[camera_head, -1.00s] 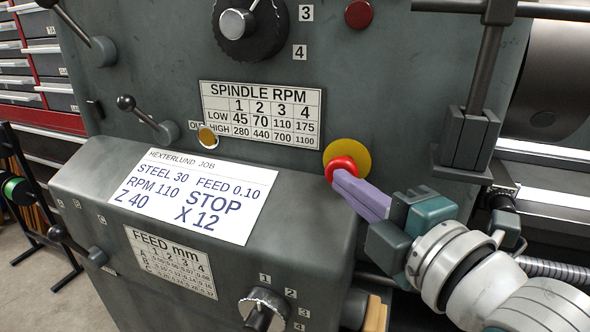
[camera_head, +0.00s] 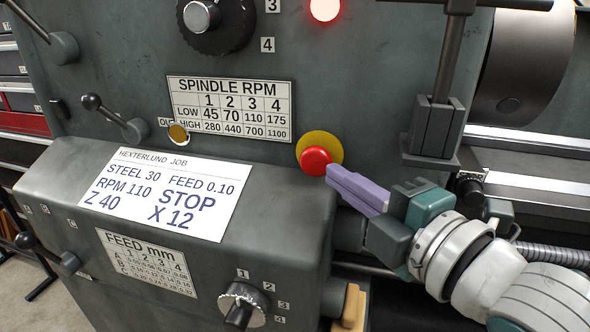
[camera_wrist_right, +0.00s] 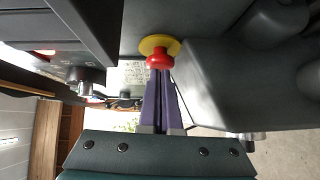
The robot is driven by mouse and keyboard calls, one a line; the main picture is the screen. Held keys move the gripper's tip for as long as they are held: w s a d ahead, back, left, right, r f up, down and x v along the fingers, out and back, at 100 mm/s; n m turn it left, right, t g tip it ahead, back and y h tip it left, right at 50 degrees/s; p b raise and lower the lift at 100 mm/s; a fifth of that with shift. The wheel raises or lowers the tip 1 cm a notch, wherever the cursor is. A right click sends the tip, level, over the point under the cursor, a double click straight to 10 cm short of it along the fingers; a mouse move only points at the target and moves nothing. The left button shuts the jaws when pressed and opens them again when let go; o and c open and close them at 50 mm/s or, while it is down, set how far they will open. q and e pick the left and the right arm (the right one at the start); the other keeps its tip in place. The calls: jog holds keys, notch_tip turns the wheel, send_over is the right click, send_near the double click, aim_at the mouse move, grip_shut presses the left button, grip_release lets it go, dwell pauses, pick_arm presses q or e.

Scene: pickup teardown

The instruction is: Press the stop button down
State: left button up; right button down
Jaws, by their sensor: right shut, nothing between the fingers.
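The red stop button (camera_head: 315,160) sits on a round yellow plate (camera_head: 327,143) on the front of the grey machine. My right gripper (camera_head: 331,173) has purple fingers, shut with nothing between them. My left gripper is not in view.
A red lamp (camera_head: 325,8) glows above. A white job card (camera_head: 170,192) lies on the sloped panel, with a feed knob (camera_head: 240,305) below it. A dark chuck guard post (camera_head: 435,125) stands right of the button, above my right gripper.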

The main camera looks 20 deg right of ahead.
jog(key=a+v, duration=0.1)
jog(key=v, duration=0.6)
jog(key=shift+s, duration=0.35)
jog(key=shift+d+f+p, duration=0.1)
jog(key=shift+p, duration=0.2)
